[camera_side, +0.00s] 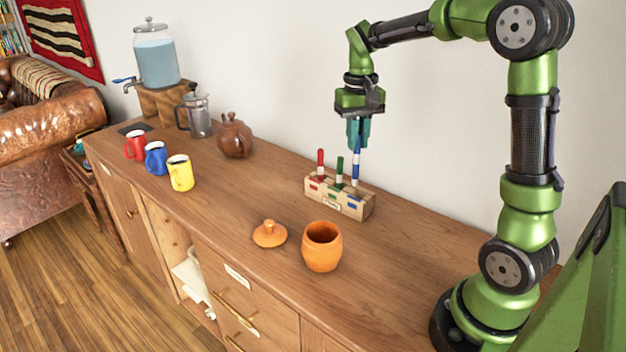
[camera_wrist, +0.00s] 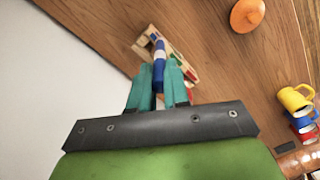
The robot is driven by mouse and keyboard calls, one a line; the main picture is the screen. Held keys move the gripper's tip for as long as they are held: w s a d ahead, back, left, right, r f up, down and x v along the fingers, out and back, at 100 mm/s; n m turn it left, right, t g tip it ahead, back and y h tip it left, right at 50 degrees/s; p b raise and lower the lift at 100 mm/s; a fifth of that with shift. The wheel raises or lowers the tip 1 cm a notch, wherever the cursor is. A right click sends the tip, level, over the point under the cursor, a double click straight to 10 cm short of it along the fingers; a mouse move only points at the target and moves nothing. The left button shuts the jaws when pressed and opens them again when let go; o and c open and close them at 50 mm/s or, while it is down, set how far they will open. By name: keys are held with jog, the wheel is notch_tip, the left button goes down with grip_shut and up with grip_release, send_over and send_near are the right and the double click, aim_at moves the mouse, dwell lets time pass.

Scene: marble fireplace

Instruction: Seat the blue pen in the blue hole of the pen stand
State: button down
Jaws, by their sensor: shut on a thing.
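The wooden pen stand (camera_side: 335,197) sits on the sideboard, with red, green and blue marks on its front. A red pen (camera_side: 320,162) and a green pen (camera_side: 339,172) stand upright in it. The blue pen (camera_side: 356,162) is upright in my gripper (camera_side: 358,132), over the blue end of the stand. Its lower tip reaches the top of the stand; I cannot tell whether it is inside the hole. In the wrist view the blue pen (camera_wrist: 159,62) sits between the teal fingers (camera_wrist: 158,85), and the stand (camera_wrist: 143,42) is partly hidden behind them.
An orange pot (camera_side: 321,248) and its lid (camera_side: 269,234) stand in front of the stand. Red, blue and yellow mugs (camera_side: 180,173), a brown teapot (camera_side: 234,136), a glass press (camera_side: 197,115) and a water dispenser (camera_side: 157,58) are at the left. The wall is close behind.

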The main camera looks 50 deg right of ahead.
jog(key=d+f+n, duration=0.2)
jog(key=d+f, duration=0.2)
jog(key=f, duration=0.6)
jog(key=shift+w, duration=0.25)
jog(key=shift+f, duration=0.15)
jog(key=c, duration=1.1)
grip_release()
